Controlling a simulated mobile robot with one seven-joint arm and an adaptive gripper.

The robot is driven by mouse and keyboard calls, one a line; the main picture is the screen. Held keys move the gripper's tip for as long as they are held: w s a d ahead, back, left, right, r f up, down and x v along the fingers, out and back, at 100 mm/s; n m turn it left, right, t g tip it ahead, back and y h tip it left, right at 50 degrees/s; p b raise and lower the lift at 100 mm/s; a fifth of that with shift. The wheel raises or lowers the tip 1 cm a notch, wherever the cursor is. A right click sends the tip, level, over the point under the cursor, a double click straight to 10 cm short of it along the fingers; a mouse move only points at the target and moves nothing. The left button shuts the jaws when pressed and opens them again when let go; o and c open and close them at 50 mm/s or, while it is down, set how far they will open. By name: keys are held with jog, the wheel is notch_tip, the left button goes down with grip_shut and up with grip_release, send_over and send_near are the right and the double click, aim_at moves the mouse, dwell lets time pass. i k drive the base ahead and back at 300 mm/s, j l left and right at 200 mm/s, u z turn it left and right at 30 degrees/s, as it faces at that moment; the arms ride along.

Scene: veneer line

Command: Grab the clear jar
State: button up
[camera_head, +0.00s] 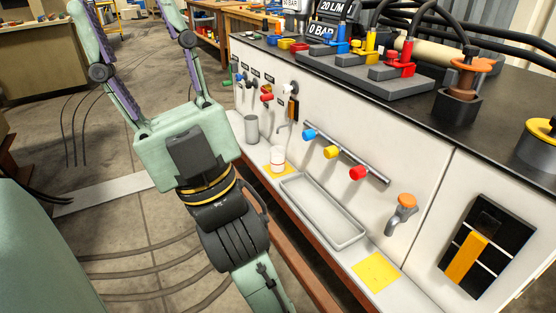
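The clear jar (277,158) stands upright on a yellow square pad on the light ledge of the white-fronted bench. It has a reddish band low on its side and sits below a small tap. My gripper (128,20) is in the upper left, pointing away from me. Its two green fingers with purple inner faces are spread wide, with nothing visible between them, and run up to the top edge. My gripper is left of the jar and apart from it. My arm passes left of the jar without covering it.
A grey cylinder (251,128) stands behind the jar, close to it. A shallow tray (322,210) lies in front, to the right. Blue, yellow and red taps (332,152) and an orange-handled tap (402,210) project from the panel. Open floor lies left of the bench.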

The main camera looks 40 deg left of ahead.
aim_at(277, 153)
jog(key=i+j+u, duration=0.3)
jog(key=i+j, duration=0.15)
jog(key=i+j+u, duration=0.3)
jog(key=i, duration=0.2)
